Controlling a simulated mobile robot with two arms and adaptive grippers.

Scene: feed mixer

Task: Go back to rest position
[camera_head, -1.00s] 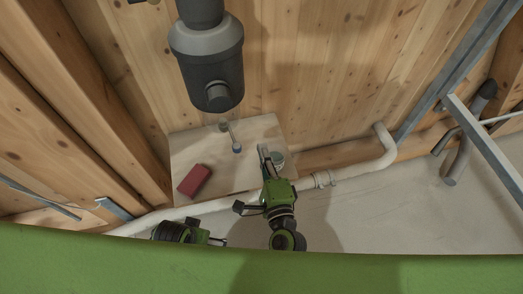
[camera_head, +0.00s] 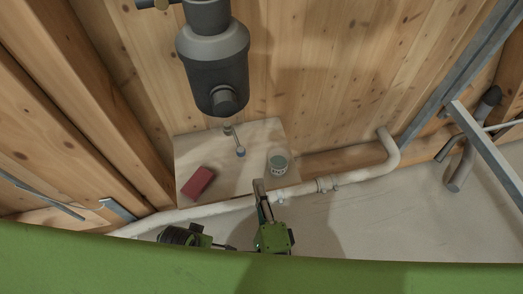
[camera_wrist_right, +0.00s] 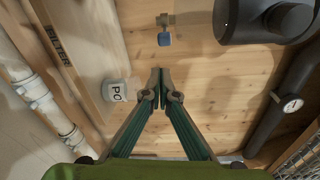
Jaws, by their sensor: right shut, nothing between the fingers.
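My right gripper (camera_head: 259,188) is in the lower middle of the head view, below the edge of the pale shelf board. In the right wrist view its two fingers (camera_wrist_right: 159,74) meet at the tips with nothing between them. My left gripper (camera_head: 222,246) shows only in part, low in the head view beside the right one. Its fingers are too small and partly hidden to tell their state.
The pale board (camera_head: 228,175) carries a red block (camera_head: 198,182) and a whitish-green cup (camera_head: 278,165). A white pipe (camera_head: 355,174) runs along the front edge.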

